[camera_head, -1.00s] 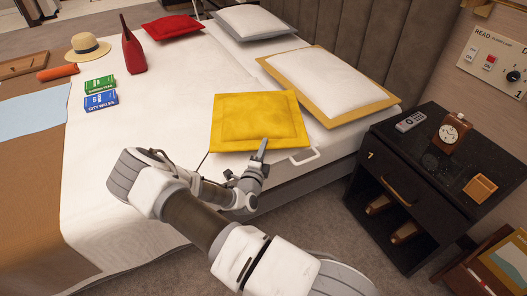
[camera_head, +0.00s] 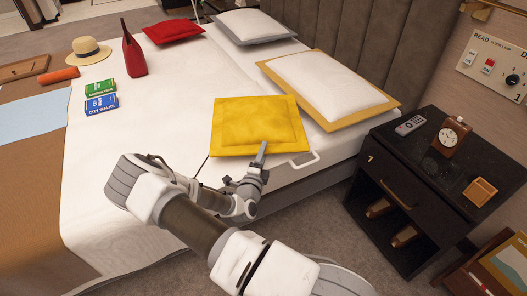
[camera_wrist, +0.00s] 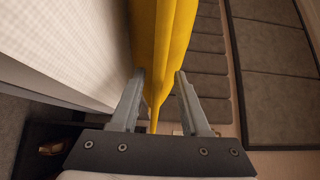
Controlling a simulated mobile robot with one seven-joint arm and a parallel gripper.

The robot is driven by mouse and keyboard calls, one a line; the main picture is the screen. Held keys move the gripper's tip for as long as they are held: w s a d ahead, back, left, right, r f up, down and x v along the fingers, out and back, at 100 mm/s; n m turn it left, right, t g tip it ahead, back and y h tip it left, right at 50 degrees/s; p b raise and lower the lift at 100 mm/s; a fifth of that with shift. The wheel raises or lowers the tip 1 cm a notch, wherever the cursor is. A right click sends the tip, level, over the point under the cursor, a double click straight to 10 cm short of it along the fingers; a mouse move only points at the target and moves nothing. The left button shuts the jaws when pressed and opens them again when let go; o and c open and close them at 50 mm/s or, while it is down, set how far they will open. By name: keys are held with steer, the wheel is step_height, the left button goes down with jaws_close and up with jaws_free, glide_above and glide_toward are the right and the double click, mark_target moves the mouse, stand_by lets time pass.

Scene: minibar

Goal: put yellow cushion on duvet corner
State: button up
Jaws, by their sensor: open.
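The yellow cushion (camera_head: 258,122) lies flat on the white bedding near the bed's near right edge. My gripper (camera_head: 263,148) is at the cushion's near edge, right of the middle. In the wrist view, my gripper (camera_wrist: 159,74) is open, with the cushion's yellow edge (camera_wrist: 163,45) between its two fingers. Gaps show beside the fingers, though contact at the far side cannot be told. The white duvet (camera_head: 130,135) covers the bed, with a brown throw (camera_head: 35,190) across its left part. My arm hides part of the bed's near side.
A white and gold pillow (camera_head: 325,85) lies right of the cushion. Behind are a grey-edged pillow (camera_head: 253,24), a red cushion (camera_head: 173,31) and a red bag (camera_head: 134,55). Green and blue books (camera_head: 101,97) lie left. A black nightstand (camera_head: 400,160) stands right. The bed's middle is clear.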

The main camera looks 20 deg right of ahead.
steer(key=p+v, duration=0.3)
steer(key=v, duration=0.8)
steer(key=s+d+r+m+g, duration=0.2)
steer(key=s+r+m+g, duration=0.6)
steer(key=m, duration=0.6)
steer(key=s+d+r+m+g, duration=0.25)
steer(key=r+m+g, duration=0.45)
steer(key=r+m, duration=0.5)
steer(key=s+a+r+m+t+y, duration=0.3)
steer(key=s+a+r+m+y, duration=0.2)
steer(key=m, duration=0.5)
steer(key=s+a+r+m+t+y, duration=0.3)
steer(key=s+a+r+m+y, duration=0.2)
steer(key=r+m, duration=0.5)
steer(key=a+y, duration=0.1)
steer(key=a, duration=0.1)
steer(key=shift+s+a+t, duration=0.2)
steer(key=shift+a+t, duration=0.1)
steer(key=shift+a, duration=0.05)
steer(key=shift+r, duration=0.2)
